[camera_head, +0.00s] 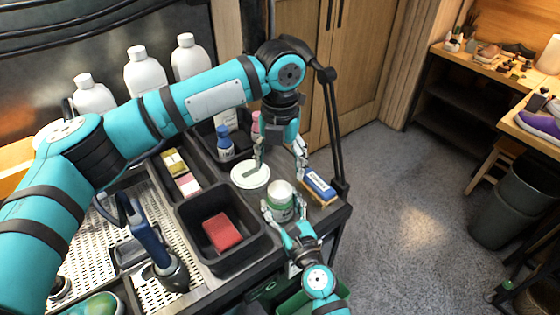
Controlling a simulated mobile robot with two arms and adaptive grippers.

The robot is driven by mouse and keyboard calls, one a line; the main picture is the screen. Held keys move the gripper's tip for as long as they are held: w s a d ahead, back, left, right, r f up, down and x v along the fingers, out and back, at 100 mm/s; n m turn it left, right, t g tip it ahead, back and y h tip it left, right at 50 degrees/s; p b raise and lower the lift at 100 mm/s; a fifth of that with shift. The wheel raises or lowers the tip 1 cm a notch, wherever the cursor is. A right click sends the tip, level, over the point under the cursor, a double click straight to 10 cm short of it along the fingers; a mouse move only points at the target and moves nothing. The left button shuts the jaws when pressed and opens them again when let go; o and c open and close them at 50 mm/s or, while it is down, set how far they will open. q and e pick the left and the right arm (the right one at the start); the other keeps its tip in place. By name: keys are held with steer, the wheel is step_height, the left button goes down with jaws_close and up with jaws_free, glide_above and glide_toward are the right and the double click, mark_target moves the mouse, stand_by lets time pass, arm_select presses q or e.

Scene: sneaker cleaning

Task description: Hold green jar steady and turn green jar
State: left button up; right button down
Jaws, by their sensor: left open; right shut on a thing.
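The green jar (281,199) has a pale whitish top and a green body. It stands upright near the front right corner of the dark workbench. My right gripper (284,212) comes in from below and is shut on the jar's sides. My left gripper (279,172) points down behind and just above the jar's top. Its fingers are spread wide and hold nothing.
A white round disc (250,174) lies left of the jar. A blue-topped brush (318,185) lies to its right. A black bin (188,211) holds a red sponge (222,232).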

mark_target(280, 189)
arm_select(q)
steer(key=m, duration=0.3)
steer(key=shift+f, duration=0.2)
steer(key=shift+m, duration=0.3)
step_height(280, 189, down, 8)
steer(key=shift+r, duration=0.2)
steer(key=c, duration=1.2)
steer(key=n, duration=0.6)
steer(key=shift+c, duration=0.3)
steer(key=n, duration=0.4)
